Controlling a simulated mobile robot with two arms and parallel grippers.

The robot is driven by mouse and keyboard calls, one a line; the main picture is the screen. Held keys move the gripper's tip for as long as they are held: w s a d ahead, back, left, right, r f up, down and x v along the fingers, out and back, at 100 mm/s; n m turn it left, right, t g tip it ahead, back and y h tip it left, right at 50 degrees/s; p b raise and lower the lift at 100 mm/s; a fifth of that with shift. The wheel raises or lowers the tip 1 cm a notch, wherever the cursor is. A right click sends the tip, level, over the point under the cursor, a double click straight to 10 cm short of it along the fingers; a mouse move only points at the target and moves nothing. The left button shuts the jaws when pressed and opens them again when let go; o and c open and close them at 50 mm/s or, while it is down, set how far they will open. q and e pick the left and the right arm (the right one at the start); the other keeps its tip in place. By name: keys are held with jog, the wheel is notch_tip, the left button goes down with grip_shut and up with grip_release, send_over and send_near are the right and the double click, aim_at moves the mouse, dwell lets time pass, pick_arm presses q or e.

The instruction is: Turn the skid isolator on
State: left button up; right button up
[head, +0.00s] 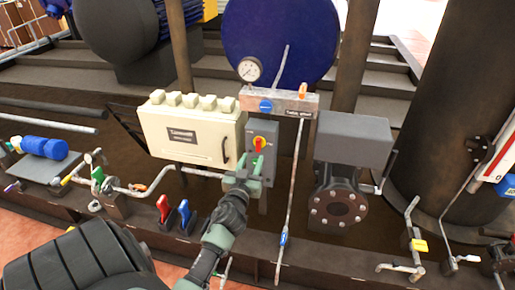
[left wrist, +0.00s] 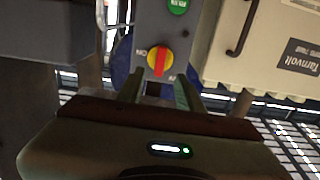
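The skid isolator is a grey box (head: 262,129) on a post. On its face is a rotary switch (head: 259,143) with a red handle on a yellow disc. In the left wrist view the switch (left wrist: 160,60) shows its red handle running up and down the picture, with an ON label at its left. My left gripper (head: 246,168) is just below the switch in the head view. In the left wrist view its fingers (left wrist: 160,77) are apart, with nothing between them, pointing at the switch and close to it. My right gripper is not in view.
A cream cabinet (head: 191,137) stands left of the isolator and a grey pump-like unit (head: 353,140) right of it. A gauge (head: 250,69) sits above. Red (head: 163,207) and blue (head: 184,213) levers stand low at the left. A thin pipe (head: 291,190) runs down at the right.

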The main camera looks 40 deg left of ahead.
aim_at(258, 146)
pick_arm(q)
jog(key=x, duration=0.7)
jog(key=shift+w+a, duration=0.15)
jog(key=shift+w, duration=0.15)
grip_shut()
